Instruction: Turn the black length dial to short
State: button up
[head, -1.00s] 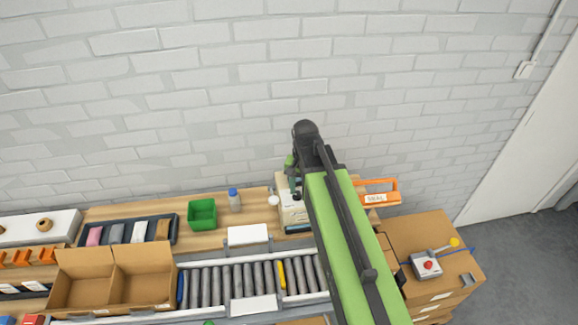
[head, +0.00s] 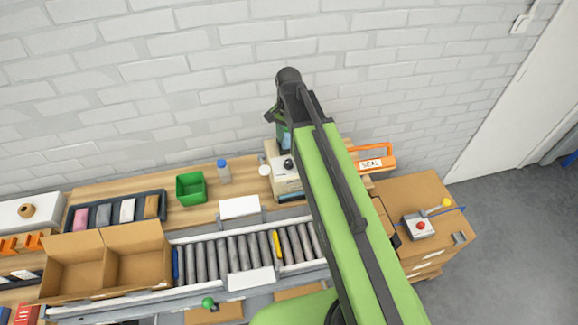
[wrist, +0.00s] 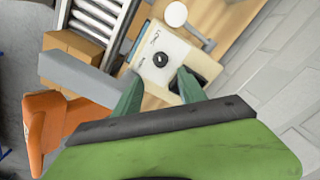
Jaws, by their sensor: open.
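The black length dial (wrist: 161,60) is a round knob on the top face of a cream machine (wrist: 150,47), with printed words beside it that I cannot read surely. In the head view the dial (head: 288,163) shows as a small dark knob on the machine (head: 288,184), just left of my arm. My gripper (wrist: 159,86) is open, its two green fingers apart and empty. In the wrist view the fingertips appear just below the dial. In the head view the fingers are partly hidden behind my arm's end. Contact with the machine cannot be seen.
A white round disc (wrist: 176,14) stands beside the machine. A roller conveyor (head: 235,256) runs in front. A green bin (head: 191,187) and a bottle (head: 223,171) stand left. An orange sealer (head: 373,162) and a button box (head: 419,226) are right.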

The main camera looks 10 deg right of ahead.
aim_at(289, 161)
notch_tip(289, 161, down, 11)
jog(key=b, duration=0.9)
jog(key=shift+r, duration=0.15)
jog(key=shift+r, duration=0.15)
